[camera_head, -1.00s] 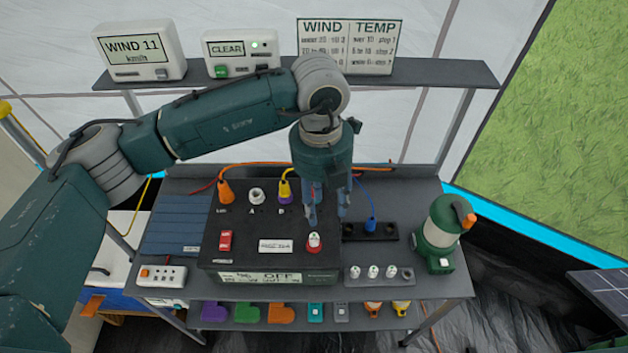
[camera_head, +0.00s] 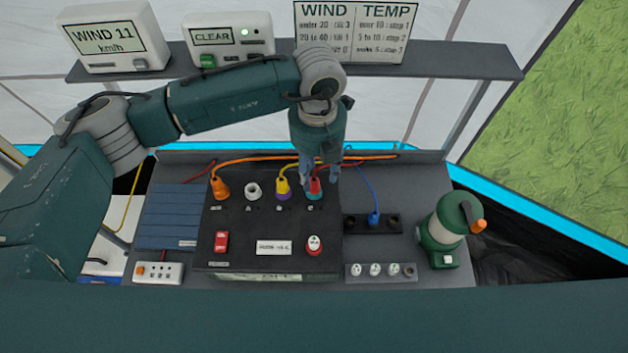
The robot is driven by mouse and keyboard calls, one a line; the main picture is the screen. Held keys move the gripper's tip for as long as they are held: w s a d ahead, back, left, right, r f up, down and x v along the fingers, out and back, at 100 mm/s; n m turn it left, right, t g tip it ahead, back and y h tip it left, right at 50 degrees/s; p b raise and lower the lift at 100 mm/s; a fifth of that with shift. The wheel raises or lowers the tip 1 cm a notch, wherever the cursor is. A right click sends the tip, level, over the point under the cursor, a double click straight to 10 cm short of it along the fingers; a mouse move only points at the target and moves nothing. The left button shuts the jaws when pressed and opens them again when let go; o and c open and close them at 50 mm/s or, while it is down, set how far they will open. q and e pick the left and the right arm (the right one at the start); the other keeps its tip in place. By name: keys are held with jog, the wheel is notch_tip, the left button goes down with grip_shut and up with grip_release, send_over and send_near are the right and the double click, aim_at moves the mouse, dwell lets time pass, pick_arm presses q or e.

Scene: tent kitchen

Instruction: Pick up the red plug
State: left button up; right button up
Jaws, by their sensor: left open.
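The red plug (camera_head: 315,188) stands upright in the rightmost socket of the row on the black power box (camera_head: 225,247), with a teal ring at its base. A red cable runs from its top to the right. My left gripper (camera_head: 320,178) points down at the plug's top, its fingers open. One finger is at the left of the plug and the other at the right and slightly behind. I cannot tell whether they touch it. My right gripper is out of view.
An orange plug (camera_head: 220,189), a white socket (camera_head: 253,191) and a yellow-purple plug (camera_head: 283,188) share the row. A blue plug (camera_head: 374,218) stands in a black strip to the right. A lantern (camera_head: 438,232) stands farther right. A dark green band crosses the bottom.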

aim_at(314, 177)
pick_arm(q)
jog(key=shift+w+f+p, duration=0.1)
jog(key=shift+f+p, duration=0.25)
jog(key=f, duration=0.1)
jog(key=f+p, duration=0.2)
jog(key=shift+w+a+f, duration=0.15)
jog(key=shift+a+f, duration=0.2)
jog(key=shift+f, duration=0.5)
grip_shut()
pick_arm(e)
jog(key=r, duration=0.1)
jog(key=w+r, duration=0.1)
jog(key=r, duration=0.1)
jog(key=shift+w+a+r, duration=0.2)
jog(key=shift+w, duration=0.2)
